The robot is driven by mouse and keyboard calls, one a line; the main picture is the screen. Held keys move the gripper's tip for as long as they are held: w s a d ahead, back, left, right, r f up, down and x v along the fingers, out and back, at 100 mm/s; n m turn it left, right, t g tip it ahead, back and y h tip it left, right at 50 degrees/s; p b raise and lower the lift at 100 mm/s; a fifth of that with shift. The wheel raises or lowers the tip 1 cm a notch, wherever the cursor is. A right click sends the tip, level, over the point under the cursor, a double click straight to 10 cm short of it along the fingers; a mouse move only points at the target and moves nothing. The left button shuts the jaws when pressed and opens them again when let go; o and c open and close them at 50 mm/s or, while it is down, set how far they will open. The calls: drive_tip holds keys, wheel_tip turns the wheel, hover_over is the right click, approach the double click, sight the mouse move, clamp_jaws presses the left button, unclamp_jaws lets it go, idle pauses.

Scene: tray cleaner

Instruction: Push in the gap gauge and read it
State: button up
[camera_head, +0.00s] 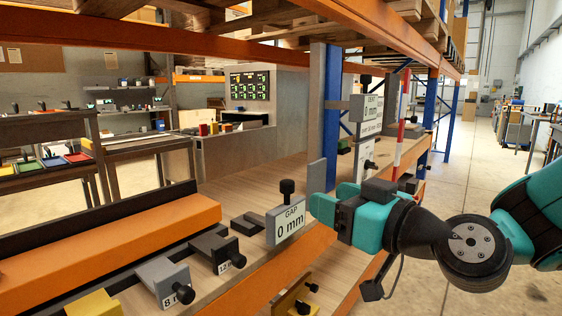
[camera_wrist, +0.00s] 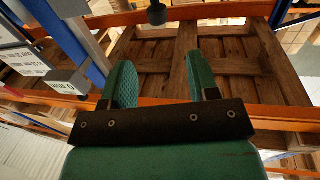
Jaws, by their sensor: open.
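The gap gauge (camera_head: 287,222) is a grey block with a white face reading "GAP 0 mm" and a black knob on top. It stands at the front edge of the wooden shelf in the head view. My teal gripper (camera_head: 333,198) is just right of the gauge, its open fingers pointing left; whether they touch it cannot be told. In the wrist view my gripper (camera_wrist: 160,72) has its two fingers apart with nothing between them. A black knob (camera_wrist: 156,12) shows beyond the fingertips; I cannot tell which device it belongs to.
A second gauge reading "0 mm" (camera_head: 367,108) is mounted by the blue post (camera_head: 331,118). Wooden pallets hang overhead.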

sight(288, 181)
drive_tip(key=p+x, duration=1.1)
drive_tip(key=shift+r, duration=0.25)
drive_tip(key=shift+w+a+f+p, duration=0.35)
drive_tip(key=shift+w+a+p, duration=0.25)
drive_tip(key=shift+w+p, duration=0.25)
